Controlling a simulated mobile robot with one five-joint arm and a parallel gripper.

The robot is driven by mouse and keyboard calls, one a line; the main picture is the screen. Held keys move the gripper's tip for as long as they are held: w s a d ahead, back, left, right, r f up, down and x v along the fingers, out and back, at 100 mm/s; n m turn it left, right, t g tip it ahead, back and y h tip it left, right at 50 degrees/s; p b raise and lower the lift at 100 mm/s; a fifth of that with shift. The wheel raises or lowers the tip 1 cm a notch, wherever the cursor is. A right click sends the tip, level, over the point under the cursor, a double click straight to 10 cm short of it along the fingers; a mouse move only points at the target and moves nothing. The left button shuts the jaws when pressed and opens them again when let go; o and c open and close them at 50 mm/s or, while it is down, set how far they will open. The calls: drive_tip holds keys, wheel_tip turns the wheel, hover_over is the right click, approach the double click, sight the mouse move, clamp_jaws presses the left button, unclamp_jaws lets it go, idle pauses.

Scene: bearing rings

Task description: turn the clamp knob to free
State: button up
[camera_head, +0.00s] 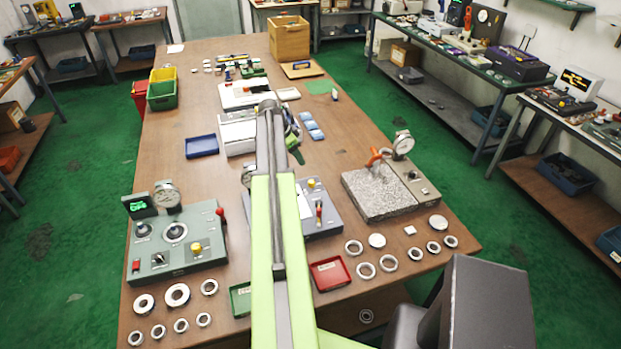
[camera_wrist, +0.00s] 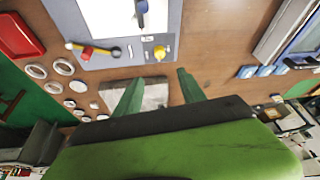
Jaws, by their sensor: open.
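No knob carries a readable clamp label, so I cannot tell which one is the clamp knob. The blue-grey fixture (camera_head: 325,222) is partly hidden behind my arm in the head view. It has a yellow knob (camera_head: 311,183), also seen in the wrist view (camera_wrist: 159,52), and a red-ended black lever (camera_wrist: 100,51). The left grey panel (camera_head: 155,262) has another yellow knob (camera_head: 196,248) and black round knobs. The granite gauge stand (camera_head: 378,192) has an orange part (camera_head: 375,157). My gripper (camera_wrist: 158,88) is open and empty, its green fingers apart, above the bench.
Several metal rings (camera_head: 178,294) lie along the front edge, with more at the right front. A red tray (camera_head: 330,273) and a green tray (camera_head: 240,299) sit beside my arm. A blue tray (camera_head: 202,145) and a wooden box (camera_head: 289,38) are farther back. The left-middle bench is clear.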

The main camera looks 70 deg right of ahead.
sight(311, 181)
drive_tip(key=b+x, duration=1.6)
drive_tip(key=x, duration=0.1)
drive_tip(key=shift+w+a+f, duration=0.1)
drive_tip(key=shift+f, duration=0.25)
drive_tip(key=shift+r, duration=0.1)
drive_tip(key=shift+c, duration=0.3)
